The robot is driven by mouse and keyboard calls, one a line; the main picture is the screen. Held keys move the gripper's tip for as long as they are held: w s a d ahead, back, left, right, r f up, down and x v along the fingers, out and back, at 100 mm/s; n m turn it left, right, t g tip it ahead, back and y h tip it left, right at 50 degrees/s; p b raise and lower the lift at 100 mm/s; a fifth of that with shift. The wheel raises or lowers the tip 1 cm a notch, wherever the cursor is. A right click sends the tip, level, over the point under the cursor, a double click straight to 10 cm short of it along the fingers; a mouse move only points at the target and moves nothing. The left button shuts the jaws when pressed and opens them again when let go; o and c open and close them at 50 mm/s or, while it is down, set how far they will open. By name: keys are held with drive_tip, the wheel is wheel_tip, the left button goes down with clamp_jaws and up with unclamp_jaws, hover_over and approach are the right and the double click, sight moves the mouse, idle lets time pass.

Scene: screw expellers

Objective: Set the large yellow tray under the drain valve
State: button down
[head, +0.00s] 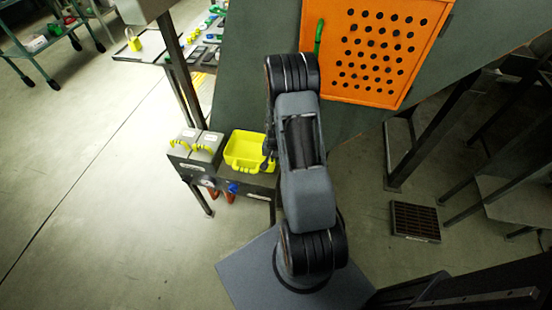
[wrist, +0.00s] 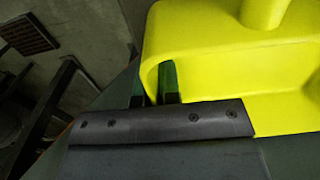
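The large yellow tray (head: 241,150) sits at the right end of the dark low bench, just left of my arm in the head view. In the wrist view the yellow tray (wrist: 215,62) fills the upper right, with a looped handle at its left end. My gripper (wrist: 153,92) has one finger inside the loop and one outside it, close against the yellow bar on both sides. In the head view my arm hides most of my gripper. A small blue part (head: 233,188) shows at the bench front; I cannot tell whether it is the drain valve.
Two grey boxes with yellow handles (head: 205,147) stand left of the tray. An orange perforated panel (head: 375,50) is behind my arm. A floor grate (head: 415,222) and dark metal frame legs (head: 425,140) are on the right. The floor at left is open.

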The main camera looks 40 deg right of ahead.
drive_tip(key=shift+f, duration=0.2)
drive_tip(key=c, duration=1.3)
unclamp_jaws()
drive_tip(key=shift+r, duration=0.1)
